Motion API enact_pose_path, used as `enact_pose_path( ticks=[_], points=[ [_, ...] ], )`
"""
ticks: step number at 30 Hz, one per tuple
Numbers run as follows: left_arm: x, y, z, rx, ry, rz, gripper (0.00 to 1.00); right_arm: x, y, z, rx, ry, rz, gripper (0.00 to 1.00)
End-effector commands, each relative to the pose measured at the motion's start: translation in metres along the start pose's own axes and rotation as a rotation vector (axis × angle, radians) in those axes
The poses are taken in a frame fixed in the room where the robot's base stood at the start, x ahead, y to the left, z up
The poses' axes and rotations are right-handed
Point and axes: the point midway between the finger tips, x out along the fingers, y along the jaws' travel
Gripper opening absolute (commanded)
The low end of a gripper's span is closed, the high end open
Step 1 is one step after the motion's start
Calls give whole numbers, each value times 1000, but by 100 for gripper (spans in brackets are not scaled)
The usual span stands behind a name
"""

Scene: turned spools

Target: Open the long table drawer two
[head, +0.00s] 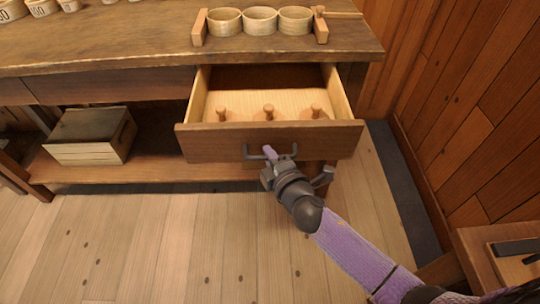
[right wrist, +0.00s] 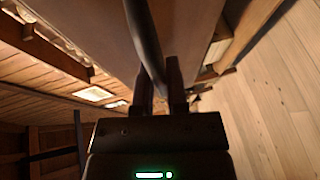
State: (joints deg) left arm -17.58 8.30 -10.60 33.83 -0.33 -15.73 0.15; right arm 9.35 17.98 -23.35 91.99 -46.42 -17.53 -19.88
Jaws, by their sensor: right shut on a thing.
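The long table (head: 120,50) has a wooden drawer (head: 215,143) at its right end, pulled well out so that its pale inside shows. Several turned wooden pieces with knobs (head: 269,112) lie in it. A dark bar handle (head: 250,156) is on the drawer front. My right gripper (head: 272,158) is shut on this handle. In the right wrist view the dark handle bar (right wrist: 143,40) runs between the two fingers (right wrist: 160,95). My left gripper is not in view.
A rack with three round tubs (head: 259,20) stands on the tabletop above the drawer. A wooden crate (head: 90,137) sits on the lower shelf. A wood-panelled wall (head: 480,110) is at the right. The plank floor (head: 140,240) before the table is clear.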

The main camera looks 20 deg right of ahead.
Motion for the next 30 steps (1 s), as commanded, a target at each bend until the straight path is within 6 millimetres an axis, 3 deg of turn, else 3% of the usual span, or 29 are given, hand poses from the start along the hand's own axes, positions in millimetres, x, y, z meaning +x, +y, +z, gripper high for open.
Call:
enact_pose_path(
  ticks=[5, 6, 10, 20, 23, 30],
  points=[
    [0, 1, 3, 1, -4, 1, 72, 0, -1, 0, 0, -1, -2, 0],
    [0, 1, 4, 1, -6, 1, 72, 0, -1, 0, 0, -1, -2, 24],
    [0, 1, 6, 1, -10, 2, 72, 0, -1, 0, 1, 0, -1, 51],
    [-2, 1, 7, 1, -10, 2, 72, -4, 0, 0, 1, 0, -1, 53],
    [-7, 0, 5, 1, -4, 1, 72, -18, 1, 0, 3, 0, -2, 53],
    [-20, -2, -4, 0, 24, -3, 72, -75, 1, 0, 3, -2, -4, 53]
  ],
)
